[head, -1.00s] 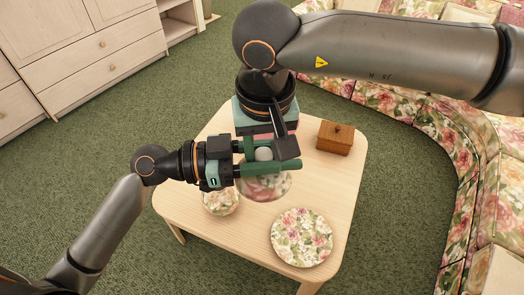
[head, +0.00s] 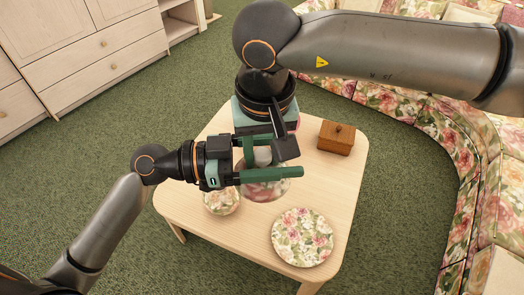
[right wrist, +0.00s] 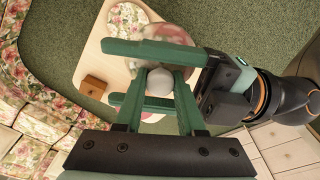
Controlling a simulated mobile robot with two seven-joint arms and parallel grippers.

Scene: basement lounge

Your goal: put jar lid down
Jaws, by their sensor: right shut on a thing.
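A round white knob (right wrist: 159,82), which I take as the jar lid's, sits between the fingertips of my right gripper (right wrist: 160,88) in the right wrist view. That gripper is shut on it. In the head view the knob (head: 263,155) is partly covered. A clear, rounded glass piece (head: 264,189) with a floral look is just below; I cannot tell whether it is the lid or the jar. My left gripper (head: 262,165) comes in from the left above the table. Its long green fingers are spread apart on either side of the knob.
The pale wooden table (head: 190,215) carries a large floral plate (head: 303,237), a smaller floral dish (head: 221,201) and a wooden box (head: 336,138). A floral sofa (head: 440,130) curves around the right, and a pale cabinet (head: 90,60) stands at the back left.

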